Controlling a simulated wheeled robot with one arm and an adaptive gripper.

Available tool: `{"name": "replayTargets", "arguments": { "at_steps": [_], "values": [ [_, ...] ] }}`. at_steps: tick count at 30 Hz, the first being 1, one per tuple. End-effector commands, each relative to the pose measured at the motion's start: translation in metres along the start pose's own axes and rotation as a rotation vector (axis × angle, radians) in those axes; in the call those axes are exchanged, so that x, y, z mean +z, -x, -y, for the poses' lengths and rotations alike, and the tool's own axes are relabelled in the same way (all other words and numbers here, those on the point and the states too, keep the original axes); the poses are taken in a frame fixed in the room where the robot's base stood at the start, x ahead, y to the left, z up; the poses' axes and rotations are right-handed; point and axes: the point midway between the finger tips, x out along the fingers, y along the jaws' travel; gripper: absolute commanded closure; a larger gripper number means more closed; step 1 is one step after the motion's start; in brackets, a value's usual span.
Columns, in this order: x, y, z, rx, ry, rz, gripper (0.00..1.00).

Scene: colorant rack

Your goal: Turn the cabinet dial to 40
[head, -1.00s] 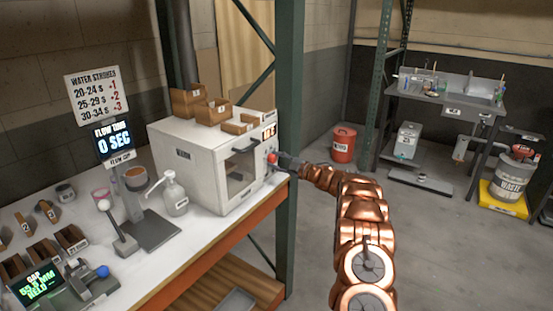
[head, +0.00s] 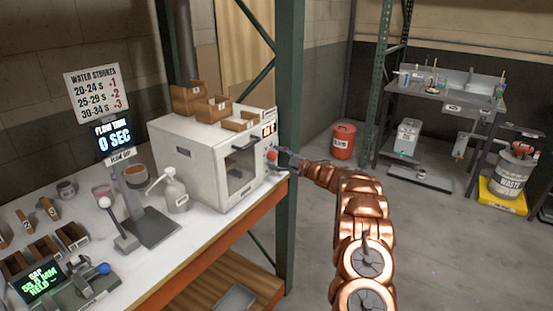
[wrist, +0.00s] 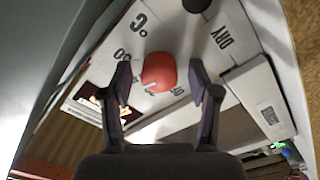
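The white cabinet (head: 195,160) stands on the bench with a windowed door and a dark handle. Its red round dial (head: 272,155) is on the right-hand front panel, below a small lit display (head: 269,130) whose digits I cannot read surely. In the wrist view the dial (wrist: 158,72) shows a small pale mark at its lower edge, with printed numbers around it, partly hidden. My gripper (head: 286,158) is at the dial. In the wrist view its two dark fingers (wrist: 160,88) are open, one on each side of the dial, with gaps visible; no contact shows.
A dark round knob (wrist: 196,4) beside the word DRY is close to the dial. Wooden boxes (head: 213,108) sit on the cabinet. A green rack post (head: 290,120) stands just behind my gripper. A pump bottle (head: 175,192) is left of the cabinet.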

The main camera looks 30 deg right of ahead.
Motion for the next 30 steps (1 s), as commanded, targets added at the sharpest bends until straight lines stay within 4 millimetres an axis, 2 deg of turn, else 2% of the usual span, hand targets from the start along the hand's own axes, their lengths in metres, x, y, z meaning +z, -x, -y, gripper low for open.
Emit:
{"name": "replayTargets", "arguments": {
  "at_steps": [9,14,17,24,30],
  "values": [
    [0.0,0.001,0.0,0.0,0.0,0.0,0.36],
    [0.0,0.013,-0.002,0.001,0.001,0.002,0.36],
    [0.0,0.028,-0.002,0.003,0.0,0.001,0.36],
    [0.001,0.076,-0.002,0.004,0.0,0.004,0.36],
    [0.0,0.105,-0.001,0.001,0.0,0.0,0.36]
  ]
}}
